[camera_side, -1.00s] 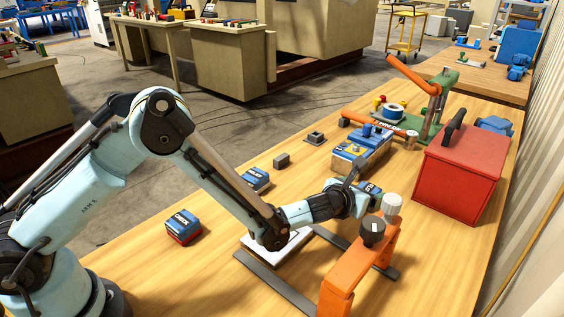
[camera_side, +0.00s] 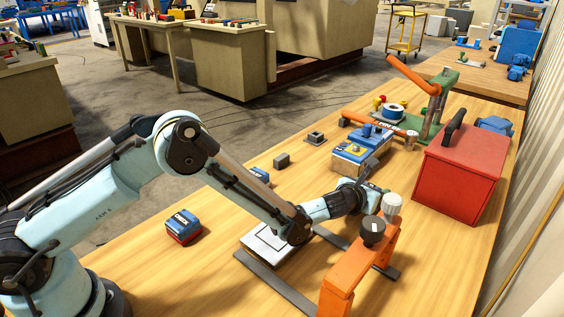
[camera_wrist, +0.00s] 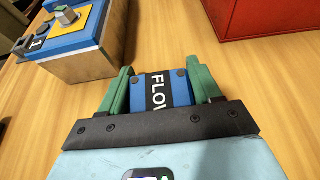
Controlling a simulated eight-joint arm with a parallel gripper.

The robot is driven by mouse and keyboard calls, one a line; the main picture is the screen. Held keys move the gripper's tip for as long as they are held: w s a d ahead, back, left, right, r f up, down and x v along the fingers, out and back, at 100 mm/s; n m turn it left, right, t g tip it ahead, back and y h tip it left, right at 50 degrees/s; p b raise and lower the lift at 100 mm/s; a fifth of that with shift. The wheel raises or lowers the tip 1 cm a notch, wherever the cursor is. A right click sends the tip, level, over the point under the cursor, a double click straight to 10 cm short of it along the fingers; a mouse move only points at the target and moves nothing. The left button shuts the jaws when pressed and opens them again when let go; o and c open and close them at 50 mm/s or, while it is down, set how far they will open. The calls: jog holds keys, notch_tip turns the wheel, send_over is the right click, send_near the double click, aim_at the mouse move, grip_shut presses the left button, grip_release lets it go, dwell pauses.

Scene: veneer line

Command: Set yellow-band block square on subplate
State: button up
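A blue block with a black FLOW label (camera_wrist: 160,90) lies between the two green fingers of my gripper (camera_wrist: 160,82) in the wrist view. The fingers sit close along both its sides; I cannot tell whether they press on it. Its lower part and any yellow band are hidden. In the side view my gripper (camera_side: 374,190) is low over the table behind the orange stand and mostly covers this block. The white plate with a black square outline, seemingly the subplate (camera_side: 256,247), lies left of my gripper, partly behind my arm.
A blue-and-red CHECK block (camera_side: 183,228) stands left of the plate, another blue block (camera_side: 260,174) behind it. An orange stand with knobs (camera_side: 350,270) rises in front of my gripper. A yellow-and-blue box (camera_side: 352,157) and a red case (camera_side: 460,172) stand behind.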

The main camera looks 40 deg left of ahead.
jog(key=c, duration=0.6)
jog(key=shift+r, duration=0.65)
jog(key=shift+c, duration=0.2)
jog(key=r, duration=0.9)
jog(key=shift+s+a+r, duration=0.15)
jog(key=shift+a+r, duration=0.1)
jog(key=shift+r, duration=0.15)
jog(key=s+a+r+n+y, duration=0.1)
jog(key=s+a+r, duration=0.45)
jog(key=r, duration=0.45)
jog(key=s+a+r+n+y, duration=0.1)
jog(key=s+a+r, duration=0.3)
jog(key=s, duration=0.5)
jog(key=s+a+r+n+y, duration=0.1)
jog(key=s+a+r, duration=0.3)
jog(key=s+a, duration=0.4)
jog(key=shift+s+a+r+g+y, duration=0.25)
jog(key=shift+s+r+g+y, duration=0.1)
jog(key=shift+s+y, duration=0.15)
